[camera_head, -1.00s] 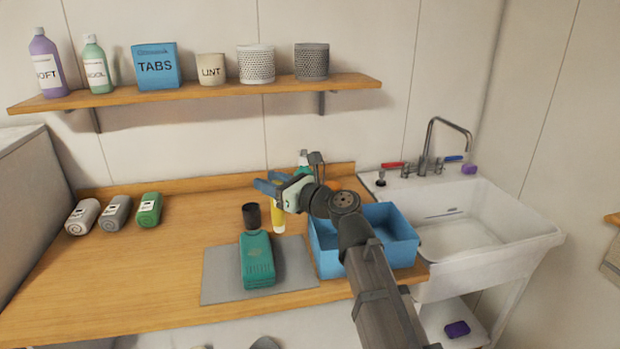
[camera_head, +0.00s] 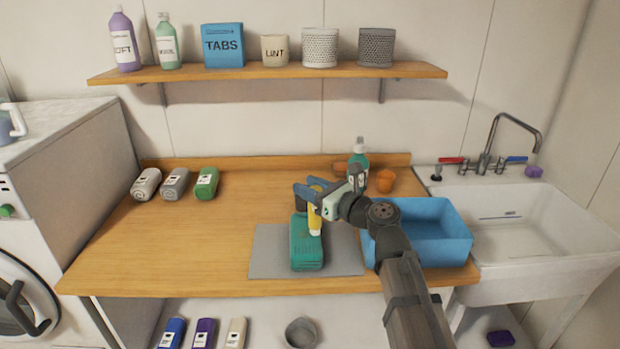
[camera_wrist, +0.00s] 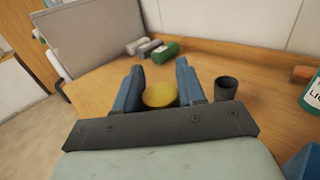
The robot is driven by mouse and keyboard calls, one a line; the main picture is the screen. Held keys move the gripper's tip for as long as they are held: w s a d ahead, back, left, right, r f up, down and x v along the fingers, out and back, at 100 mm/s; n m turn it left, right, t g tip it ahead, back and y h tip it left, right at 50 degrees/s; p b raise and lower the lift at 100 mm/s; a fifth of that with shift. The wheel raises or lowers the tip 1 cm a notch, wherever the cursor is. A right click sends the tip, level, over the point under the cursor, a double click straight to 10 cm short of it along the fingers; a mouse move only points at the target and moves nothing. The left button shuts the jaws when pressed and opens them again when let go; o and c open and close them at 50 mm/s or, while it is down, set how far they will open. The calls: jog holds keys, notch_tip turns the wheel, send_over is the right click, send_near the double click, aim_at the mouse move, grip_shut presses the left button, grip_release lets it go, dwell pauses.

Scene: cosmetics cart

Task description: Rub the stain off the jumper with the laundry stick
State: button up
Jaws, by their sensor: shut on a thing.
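The yellow laundry stick (camera_head: 314,219) is held upright between the blue fingers of my gripper (camera_head: 311,192), which is shut on it. In the wrist view, its round yellow end (camera_wrist: 160,95) shows between the fingers (camera_wrist: 160,84). The teal folded jumper (camera_head: 306,248) lies on a grey mat (camera_head: 346,263). The stick's lower end is over the jumper's upper part in the head view; I cannot tell whether they touch. No stain can be made out on the jumper.
A blue bin (camera_head: 447,246) stands right of the mat, beside the sink (camera_head: 520,225). A dark cup (camera_wrist: 226,88) stands behind the jumper. The left counter is mostly clear.

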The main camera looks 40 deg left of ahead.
jog(key=shift+w+a+f, duration=1.3)
jog(key=shift+w+a, duration=0.2)
jog(key=shift+w, duration=0.1)
jog(key=s+d+r, duration=0.3)
jog(key=r, duration=0.5)
